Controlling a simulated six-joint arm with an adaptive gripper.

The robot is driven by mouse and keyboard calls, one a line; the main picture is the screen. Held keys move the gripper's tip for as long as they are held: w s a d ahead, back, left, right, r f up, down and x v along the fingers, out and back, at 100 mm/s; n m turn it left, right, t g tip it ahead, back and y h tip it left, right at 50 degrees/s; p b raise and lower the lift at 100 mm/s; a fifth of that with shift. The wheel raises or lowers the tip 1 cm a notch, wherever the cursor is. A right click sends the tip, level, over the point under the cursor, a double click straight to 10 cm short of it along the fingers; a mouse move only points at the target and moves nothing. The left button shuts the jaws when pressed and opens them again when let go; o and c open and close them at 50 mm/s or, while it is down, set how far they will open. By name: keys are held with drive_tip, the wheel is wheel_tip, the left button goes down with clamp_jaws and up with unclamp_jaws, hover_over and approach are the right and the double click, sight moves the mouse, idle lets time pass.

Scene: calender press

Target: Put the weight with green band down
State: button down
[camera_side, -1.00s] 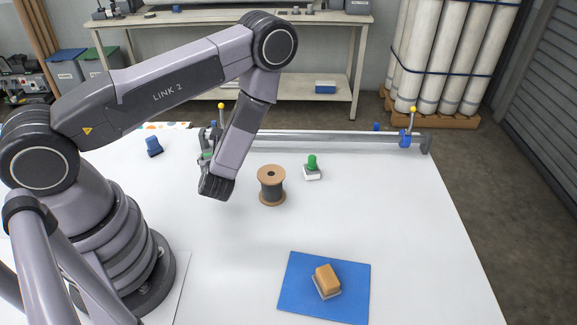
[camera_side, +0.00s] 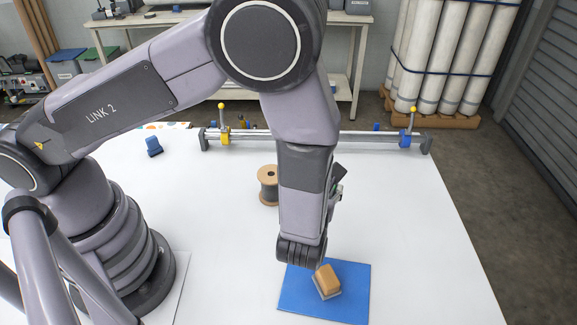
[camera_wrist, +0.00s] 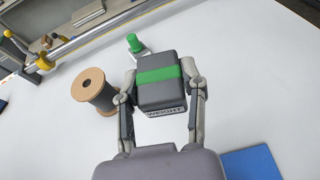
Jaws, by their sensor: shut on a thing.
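The weight with green band (camera_wrist: 163,95) is a dark grey block with a green stripe across it and a "WEIGHT" label on its near side, seen in the wrist view. My gripper (camera_wrist: 163,86) is shut on it, one finger at each side. In the side view my arm hides most of the gripper (camera_side: 336,195); a dark corner of the weight (camera_side: 340,177) shows to the right of the wrist. The weight appears to be above the white table, but its height is hard to tell.
A blue mat (camera_side: 355,300) with a tan block (camera_side: 327,281) lies at the front. A cable spool (camera_side: 268,185) stands left of my wrist. A small white block with a green knob (camera_wrist: 135,44) stands behind the weight. A rail (camera_side: 315,138) runs along the back. The right of the table is clear.

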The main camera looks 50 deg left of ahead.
drive_tip(key=d+m+h, duration=0.1)
drive_tip(key=d, duration=0.5)
hover_over(395, 245)
drive_tip(key=f, duration=0.8)
drive_tip(key=shift+s+a+f, duration=0.2)
drive_tip(key=shift+s, duration=0.05)
drive_tip(key=shift+w+d+f+t, duration=0.2)
drive_tip(key=shift+w+f+t, duration=0.1)
drive_tip(key=shift+f, duration=1.6)
drive_tip(key=shift+f, duration=0.1)
drive_tip(key=c, duration=0.6)
unclamp_jaws()
drive_tip(key=shift+f, duration=0.1)
